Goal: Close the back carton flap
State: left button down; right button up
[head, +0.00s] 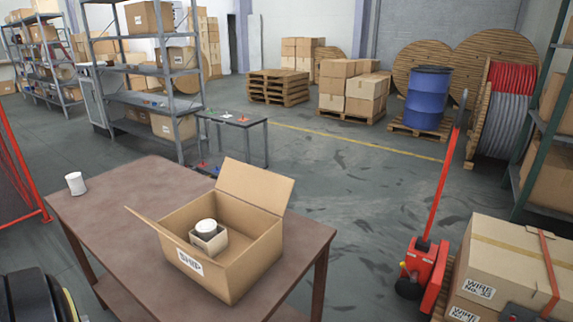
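An open cardboard carton (256,255) stands on the brown table, with a SHIP label (190,261) on its front. Its back flap (254,186) stands up from the far edge, leaning slightly back. No flap covers the opening. Inside are a small open box (209,242) and a white round item (206,227) in it. Neither of my grippers shows in the head view.
A white cup-like item (75,183) stands at the brown table's (120,215) far left corner. A red pallet jack (425,262) and strapped cartons (500,262) are at the right. A small dark table (235,121) is behind. Open floor lies beyond the carton.

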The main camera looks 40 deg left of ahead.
aim_at(270, 192)
jog(key=i, duration=2.85)
jog(key=u, duration=2.75)
